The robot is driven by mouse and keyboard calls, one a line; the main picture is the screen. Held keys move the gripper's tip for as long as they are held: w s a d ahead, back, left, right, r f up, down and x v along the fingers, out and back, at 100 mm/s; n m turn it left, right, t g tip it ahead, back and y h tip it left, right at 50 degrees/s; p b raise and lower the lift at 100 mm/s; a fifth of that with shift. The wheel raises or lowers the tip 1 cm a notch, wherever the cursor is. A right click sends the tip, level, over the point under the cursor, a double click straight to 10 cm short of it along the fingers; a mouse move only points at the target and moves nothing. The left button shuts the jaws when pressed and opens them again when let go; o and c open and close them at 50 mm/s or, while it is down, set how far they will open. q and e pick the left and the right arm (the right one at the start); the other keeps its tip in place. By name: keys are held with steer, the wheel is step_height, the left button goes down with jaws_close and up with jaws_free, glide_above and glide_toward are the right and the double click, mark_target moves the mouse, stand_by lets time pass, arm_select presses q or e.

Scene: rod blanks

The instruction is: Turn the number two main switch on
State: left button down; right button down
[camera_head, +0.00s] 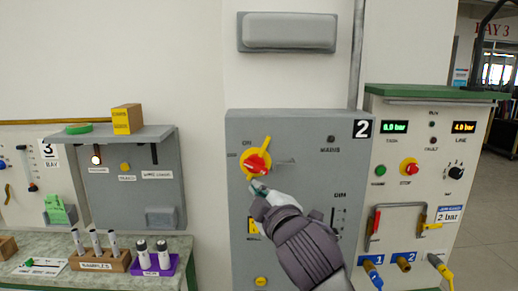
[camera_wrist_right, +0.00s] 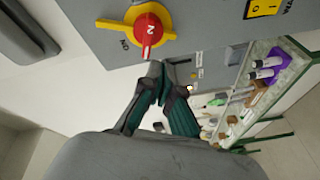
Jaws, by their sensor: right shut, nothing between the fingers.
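The switch is a red knob (camera_head: 256,163) on a yellow plate with a yellow arm pointing up and right. It is on the grey panel (camera_head: 290,128) marked 2, beside an "ON" label at its upper left. In the right wrist view the red knob (camera_wrist_right: 149,27) carries a white 2. My right gripper (camera_head: 260,189) is shut and empty, just below the knob in the head view. In the right wrist view its dark teal fingertips (camera_wrist_right: 154,70) are close to the knob's red end; whether they touch it I cannot tell. My left gripper is out of view.
A green-topped cabinet (camera_head: 435,92) with gauges, a stop knob and hose fittings stands right of the panel. A shelf (camera_head: 105,135) and a bench with a tube rack (camera_head: 100,262) and purple holder (camera_head: 158,265) stand left. A grey box (camera_head: 287,32) hangs above.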

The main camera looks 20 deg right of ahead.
steer(key=n+t, duration=0.1)
steer(key=t, duration=0.1)
glide_toward(253, 142)
steer(key=s+a+r, duration=0.2)
steer(key=s+a, duration=0.1)
steer(key=w+p, duration=0.1)
steer(key=w, duration=0.2)
steer(key=w+r+p, duration=0.1)
steer(key=w+p, duration=0.1)
steer(key=w, duration=0.1)
steer(key=w+p, duration=0.2)
steer(key=w, duration=0.1)
steer(key=shift+w+a+r, duration=0.15)
steer(key=shift+a, duration=0.05)
steer(key=d+f+p, duration=0.2)
steer(key=d, duration=0.1)
steer(key=shift+d, duration=0.1)
steer(key=shift+s+d, duration=0.3)
steer(key=shift+s, duration=0.05)
steer(key=shift+a+f, duration=0.1)
steer(key=shift+w+a, duration=0.15)
